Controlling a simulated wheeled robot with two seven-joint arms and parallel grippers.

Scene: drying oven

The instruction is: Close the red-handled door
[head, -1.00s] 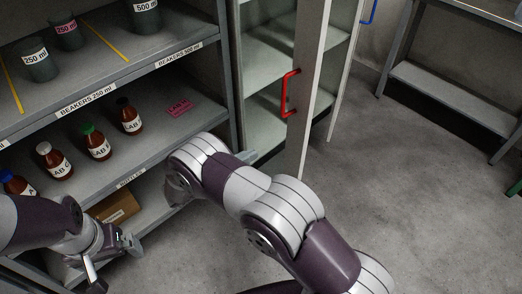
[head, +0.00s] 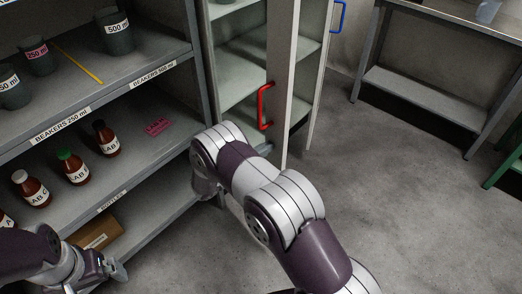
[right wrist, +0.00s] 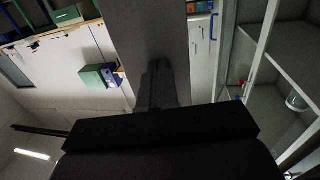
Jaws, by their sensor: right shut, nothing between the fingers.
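The red handle (head: 262,106) is on a tall grey door (head: 284,80) of the glass-sided cabinet. That door stands open, swung out from the cabinet. My right arm reaches up from the bottom right, to the left of and below the handle; its gripper is hidden behind the arm in the head view. In the right wrist view my right gripper (right wrist: 160,82) is shut and empty, in front of a grey panel (right wrist: 155,25); I cannot tell whether they touch. My left gripper (head: 103,270) is low at the left, open and partly cut off, away from the door.
A shelf unit (head: 165,75) with beakers and bottles stands left of the cabinet. A second door with a blue handle (head: 338,16) stands open to the right. A metal table (head: 425,105) is at the back right. The floor (head: 400,210) at the right is clear.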

